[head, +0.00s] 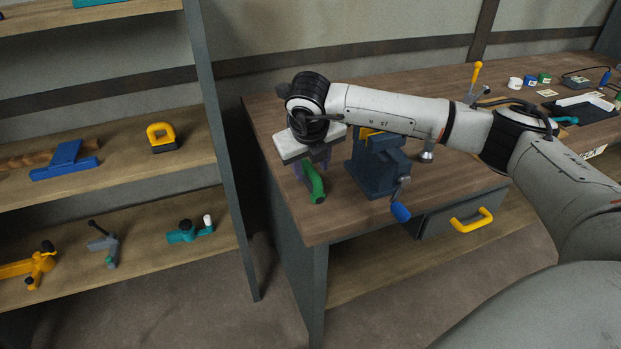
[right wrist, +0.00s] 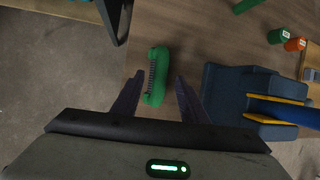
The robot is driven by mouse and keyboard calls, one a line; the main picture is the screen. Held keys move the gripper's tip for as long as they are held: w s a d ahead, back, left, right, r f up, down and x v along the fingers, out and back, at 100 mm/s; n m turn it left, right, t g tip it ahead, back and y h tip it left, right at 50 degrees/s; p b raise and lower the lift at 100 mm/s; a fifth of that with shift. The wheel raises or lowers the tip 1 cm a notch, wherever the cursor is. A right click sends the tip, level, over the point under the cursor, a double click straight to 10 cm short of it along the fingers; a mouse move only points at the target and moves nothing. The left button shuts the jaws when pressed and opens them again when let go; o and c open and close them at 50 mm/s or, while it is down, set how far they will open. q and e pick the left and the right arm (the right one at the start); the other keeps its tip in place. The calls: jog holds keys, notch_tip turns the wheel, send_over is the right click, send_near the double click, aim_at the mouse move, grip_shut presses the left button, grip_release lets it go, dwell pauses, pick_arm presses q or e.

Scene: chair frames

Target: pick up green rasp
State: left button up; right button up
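The green rasp (head: 315,184) lies near the front left corner of the workbench, its far end hidden under my right gripper in the head view. In the right wrist view the green rasp (right wrist: 158,75) shows a curved green body with a dark ridged strip along its left side. My right gripper (right wrist: 159,78) points down over it with its two dark fingers spread apart, one on each side of the rasp; a gap shows on both sides. In the head view the right gripper (head: 313,163) is partly hidden by its own wrist. My left gripper is not in view.
A blue vise (head: 376,170) with a blue-ended handle stands right of the rasp. The wooden workbench (head: 440,182) has a drawer with a yellow handle (head: 471,219). A shelf unit (head: 110,178) with tools stands left. Small containers (head: 530,81) sit farther along the bench.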

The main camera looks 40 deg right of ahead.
aim_at(311, 171)
jog(key=shift+w+d+f, duration=0.1)
jog(key=shift+d+f, duration=0.05)
jog(key=shift+f, duration=0.25)
jog(key=shift+c, duration=0.5)
grip_shut()
jog(key=shift+r, duration=0.15)
notch_tip(311, 171, up, 10)
jog(key=b, duration=0.1)
